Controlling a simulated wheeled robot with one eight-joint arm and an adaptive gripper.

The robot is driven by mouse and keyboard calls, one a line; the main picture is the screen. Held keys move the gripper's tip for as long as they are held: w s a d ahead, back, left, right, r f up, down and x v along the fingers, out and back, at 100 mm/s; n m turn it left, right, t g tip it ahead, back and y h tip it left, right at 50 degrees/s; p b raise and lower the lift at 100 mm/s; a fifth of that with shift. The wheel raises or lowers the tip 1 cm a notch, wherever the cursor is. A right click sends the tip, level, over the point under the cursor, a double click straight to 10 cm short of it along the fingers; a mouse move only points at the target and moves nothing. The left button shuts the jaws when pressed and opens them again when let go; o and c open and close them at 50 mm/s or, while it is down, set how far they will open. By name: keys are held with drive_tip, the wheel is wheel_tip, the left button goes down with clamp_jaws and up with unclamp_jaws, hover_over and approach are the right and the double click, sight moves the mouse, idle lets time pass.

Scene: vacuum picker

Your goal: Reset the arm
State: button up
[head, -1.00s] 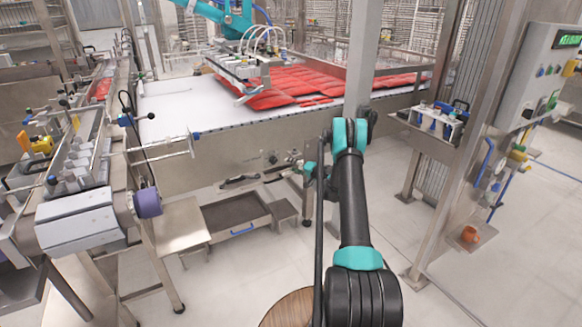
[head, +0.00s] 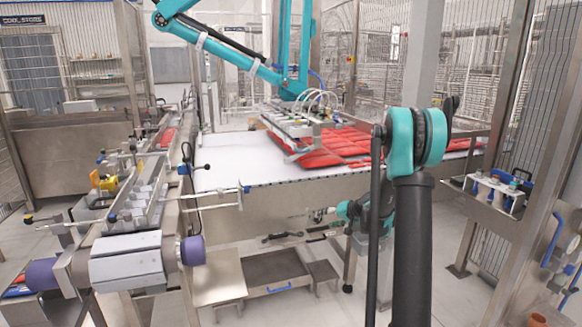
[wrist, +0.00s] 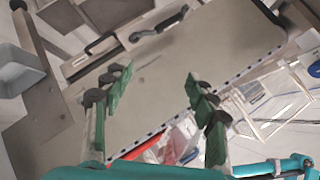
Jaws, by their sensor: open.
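My arm, black with teal joints, rises at the right of the head view, its upper joint standing high in front of a steel post. My gripper (wrist: 157,88) shows in the wrist view with its two green-padded fingers wide apart and nothing between them. Beyond the fingers is the beige side panel of the conveyor (wrist: 215,45), tilted in the picture. In the head view my gripper (head: 322,214) is small and partly hidden behind my own arm, in front of the conveyor's side.
Red packs (head: 345,145) lie on the white conveyor belt (head: 235,168) beneath a teal picker arm (head: 235,50). A machine with a purple roller (head: 192,251) stands at the left. A steel shelf with bottles (head: 495,193) and a mesh fence are at the right. A low tray (head: 272,268) sits below the conveyor.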

drive_tip(key=s+r+n+g+h, duration=0.2)
drive_tip(key=s+r+h, duration=0.1)
drive_tip(key=s, duration=2)
drive_tip(key=s+d+f+h, duration=0.2)
drive_tip(key=s, duration=0.8)
drive_tip(key=s+d+f+g+h, duration=0.1)
drive_tip(key=s+d+f+h, duration=0.1)
drive_tip(key=s, duration=0.8)
drive_tip(key=shift+s+g, duration=0.15)
drive_tip(key=shift+g, duration=0.15)
